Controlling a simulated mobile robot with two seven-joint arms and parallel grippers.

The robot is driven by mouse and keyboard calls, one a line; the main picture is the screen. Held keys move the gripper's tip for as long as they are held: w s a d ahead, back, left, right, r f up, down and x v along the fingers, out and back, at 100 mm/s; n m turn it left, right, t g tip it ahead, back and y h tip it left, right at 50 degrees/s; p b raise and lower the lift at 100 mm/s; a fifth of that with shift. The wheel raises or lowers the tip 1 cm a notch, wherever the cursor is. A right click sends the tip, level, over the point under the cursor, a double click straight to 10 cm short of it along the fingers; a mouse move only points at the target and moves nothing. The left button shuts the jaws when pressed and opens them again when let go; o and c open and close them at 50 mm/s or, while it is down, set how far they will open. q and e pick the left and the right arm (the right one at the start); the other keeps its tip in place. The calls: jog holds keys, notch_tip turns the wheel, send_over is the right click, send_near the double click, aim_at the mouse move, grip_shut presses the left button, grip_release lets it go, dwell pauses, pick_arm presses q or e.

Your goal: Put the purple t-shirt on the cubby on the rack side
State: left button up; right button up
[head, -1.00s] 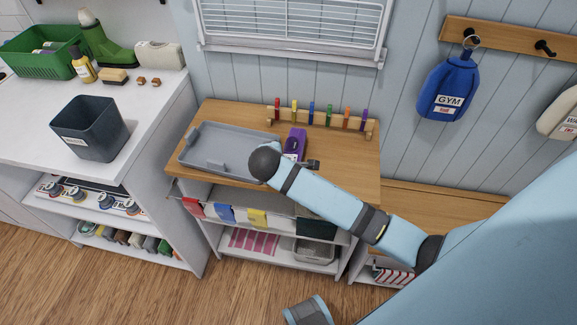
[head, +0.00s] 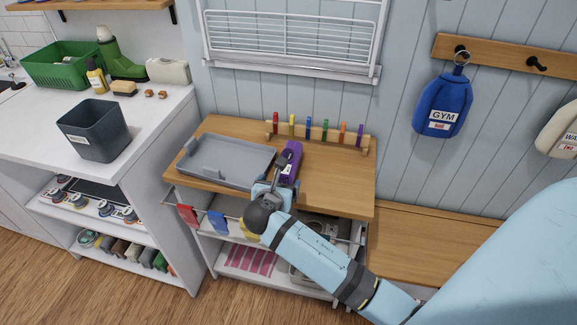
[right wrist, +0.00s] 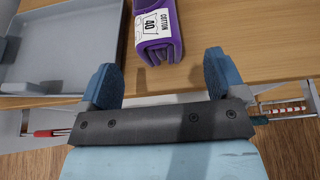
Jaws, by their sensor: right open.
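The purple t-shirt (head: 291,161) lies folded on the wooden top of the small shelf unit, just right of the grey tray. In the right wrist view the t-shirt (right wrist: 159,35) shows a white label reading COTTON 40. My right gripper (head: 272,188) is at the front edge of the wooden top. In the right wrist view its two blue fingers (right wrist: 163,76) are wide apart and empty, with the t-shirt just beyond them, roughly centred. Open shelves (head: 225,252) lie below the top, partly hidden by my right arm. My left gripper is out of view.
A grey tray (head: 226,166) sits left of the t-shirt. Coloured pegs (head: 309,128) stand behind it. A white counter with a dark bin (head: 95,135) is at left; a wooden bench (head: 420,245) is at right.

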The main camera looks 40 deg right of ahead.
aim_at(283, 176)
jog(key=x, duration=0.7)
jog(key=shift+w+b, duration=0.2)
jog(key=shift+b, duration=0.15)
jog(key=c, duration=1.2)
jog(key=shift+o, duration=0.2)
jog(key=shift+r, duration=0.1)
